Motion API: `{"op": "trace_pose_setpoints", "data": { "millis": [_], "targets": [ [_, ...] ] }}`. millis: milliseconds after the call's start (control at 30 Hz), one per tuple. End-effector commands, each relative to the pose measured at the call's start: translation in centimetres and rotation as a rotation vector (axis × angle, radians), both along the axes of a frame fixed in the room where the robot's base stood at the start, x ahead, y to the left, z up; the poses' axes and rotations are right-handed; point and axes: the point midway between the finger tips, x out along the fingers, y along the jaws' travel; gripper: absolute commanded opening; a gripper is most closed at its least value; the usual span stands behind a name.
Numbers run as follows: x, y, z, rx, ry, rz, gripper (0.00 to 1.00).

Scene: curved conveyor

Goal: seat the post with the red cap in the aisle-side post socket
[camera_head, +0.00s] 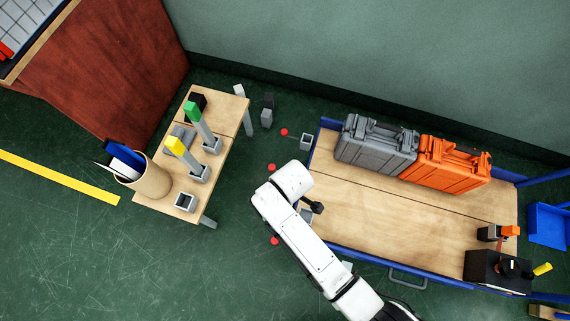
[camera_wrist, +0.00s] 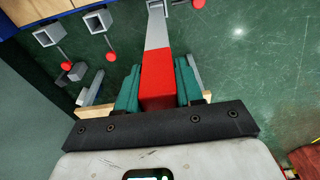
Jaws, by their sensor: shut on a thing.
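In the wrist view my gripper (camera_wrist: 158,84) has its teal fingers closed on both sides of the red cap (camera_wrist: 158,72). The grey post (camera_wrist: 156,30) runs from the cap toward the top edge. Its far end is at the frame edge, so I cannot tell whether it is in a socket. Two open square grey sockets (camera_wrist: 48,34) and (camera_wrist: 98,20) stand at upper left, apart from the post.
The blue-framed cart (camera_head: 400,220) carries a grey case (camera_head: 376,144) and an orange case (camera_head: 446,165). A small table (camera_head: 160,205) holds a green-capped post (camera_head: 198,120), a yellow-capped post (camera_head: 184,155), an empty socket (camera_head: 185,201) and a bin (camera_head: 152,182).

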Motion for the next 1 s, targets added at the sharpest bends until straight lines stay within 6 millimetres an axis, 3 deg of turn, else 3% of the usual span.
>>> {"op": "trace_pose_setpoints", "data": {
  "millis": [100, 500, 933, 967, 1000],
  "targets": [
    [0.1, 0.0, -1.9, 0.000, -0.001, 0.000, 0.00],
    [0.0, 0.1, -6.1, 0.001, -0.001, 0.001, 0.00],
    [0.1, 0.0, -6.6, 0.001, -0.003, 0.000, 0.00],
    [0.0, 0.0, -6.5, 0.001, -0.001, 0.000, 0.39],
    [0.0, 0.0, -6.5, 0.001, -0.001, 0.000, 0.43]
  ]
}}
